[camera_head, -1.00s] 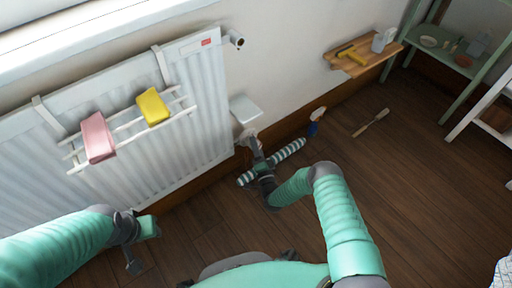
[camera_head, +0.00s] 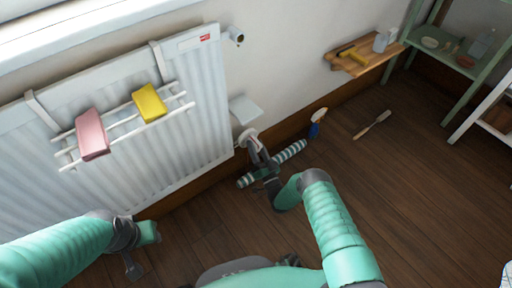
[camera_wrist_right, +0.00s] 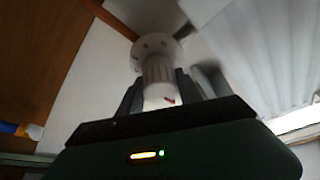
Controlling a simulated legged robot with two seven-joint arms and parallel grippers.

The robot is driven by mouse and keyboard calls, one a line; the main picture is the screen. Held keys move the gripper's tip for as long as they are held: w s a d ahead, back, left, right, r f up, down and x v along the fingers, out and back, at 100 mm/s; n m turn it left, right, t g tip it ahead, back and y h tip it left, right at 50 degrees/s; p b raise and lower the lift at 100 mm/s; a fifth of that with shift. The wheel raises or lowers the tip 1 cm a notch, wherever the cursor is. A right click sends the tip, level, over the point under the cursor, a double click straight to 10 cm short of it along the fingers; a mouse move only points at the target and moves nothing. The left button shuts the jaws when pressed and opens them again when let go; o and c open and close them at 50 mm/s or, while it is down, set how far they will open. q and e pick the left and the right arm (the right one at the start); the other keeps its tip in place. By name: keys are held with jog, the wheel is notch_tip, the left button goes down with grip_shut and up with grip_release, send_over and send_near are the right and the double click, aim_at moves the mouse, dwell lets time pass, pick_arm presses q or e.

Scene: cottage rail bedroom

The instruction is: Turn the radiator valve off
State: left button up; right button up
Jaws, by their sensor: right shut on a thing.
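The white radiator (camera_head: 185,110) hangs on the wall at left, with a white valve at its lower right corner. In the right wrist view the valve knob (camera_wrist_right: 158,72) is white and ribbed, with a small red mark, and sits between the fingers. My right gripper (camera_head: 246,138) is shut on this knob; in the head view the gripper mostly hides it. My left gripper (camera_head: 140,250) hangs low in front of the radiator, away from the valve; its fingers are too small to read.
A rail rack (camera_head: 125,124) on the radiator carries a pink cloth (camera_head: 91,135) and a yellow cloth (camera_head: 149,102). A blue-handled brush (camera_head: 317,122) and a wooden tool (camera_head: 372,124) are farther right. A wooden shelf (camera_head: 372,62) juts from the wall.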

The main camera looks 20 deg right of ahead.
jog(key=shift+s+a+f, duration=0.15)
jog(key=shift+f, duration=0.2)
jog(key=o, duration=1.2)
jog(key=shift+c, duration=0.2)
jog(key=shift+o, duration=1.1)
jog(key=shift+r, duration=0.15)
jog(key=p+v, duration=0.2)
jog(key=v, duration=0.9)
jog(key=shift+s+d+f+p, duration=0.25)
jog(key=shift+s+p, duration=0.05)
jog(key=shift+s, duration=0.05)
